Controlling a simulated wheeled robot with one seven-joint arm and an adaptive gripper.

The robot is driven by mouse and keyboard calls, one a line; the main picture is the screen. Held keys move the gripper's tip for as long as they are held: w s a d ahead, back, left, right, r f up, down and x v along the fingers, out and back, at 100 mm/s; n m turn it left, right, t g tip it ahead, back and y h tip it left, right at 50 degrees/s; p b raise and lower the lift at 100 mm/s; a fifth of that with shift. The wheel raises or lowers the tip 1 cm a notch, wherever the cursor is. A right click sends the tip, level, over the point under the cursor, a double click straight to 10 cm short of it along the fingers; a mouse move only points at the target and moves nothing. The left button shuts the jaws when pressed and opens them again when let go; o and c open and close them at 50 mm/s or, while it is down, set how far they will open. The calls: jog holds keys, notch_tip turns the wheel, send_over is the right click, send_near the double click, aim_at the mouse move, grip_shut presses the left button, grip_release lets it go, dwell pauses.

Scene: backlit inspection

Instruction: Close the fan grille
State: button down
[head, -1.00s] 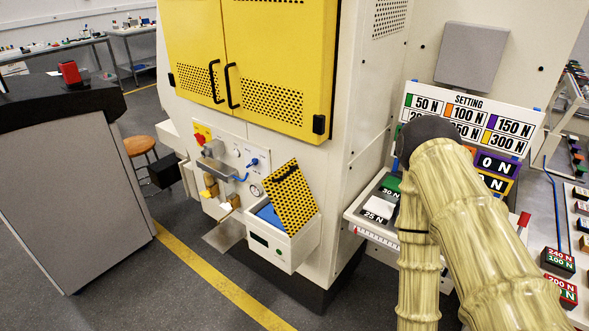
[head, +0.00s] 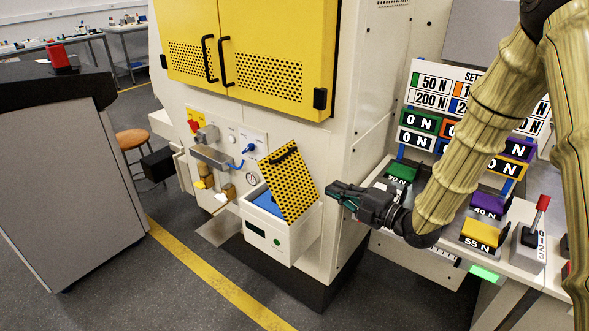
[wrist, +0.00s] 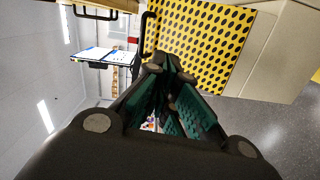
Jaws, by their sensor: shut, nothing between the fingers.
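The fan grille (head: 288,184) is a yellow panel with black holes. It stands tilted open above a white box (head: 290,245) with a blue interior (head: 266,203), low on the machine front. My gripper (head: 334,192) is shut and empty, just right of the grille, its fingers pointing left towards it. A small gap shows between them in the head view. In the wrist view, the shut green-padded fingers (wrist: 172,90) lie in front of a yellow perforated panel (wrist: 205,45), which appears to be the grille, with a black handle (wrist: 148,32) at its left edge.
Yellow cabinet doors (head: 250,50) with black handles are above. A control panel (head: 225,140) with knobs and fittings is left of the box. A bench with labelled weights (head: 486,234) and a red-handled lever (head: 541,205) is at right. The floor in front is clear.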

jog(key=w+a+r+n+y+p, duration=0.1)
jog(key=w+a+r+n+p, duration=0.1)
jog(key=w+a, duration=0.6)
jog(key=a+r+p, duration=0.1)
jog(key=a, duration=0.2)
jog(key=shift+w+a+r, duration=0.2)
jog(key=shift+w, duration=0.15)
dwell(0.4)
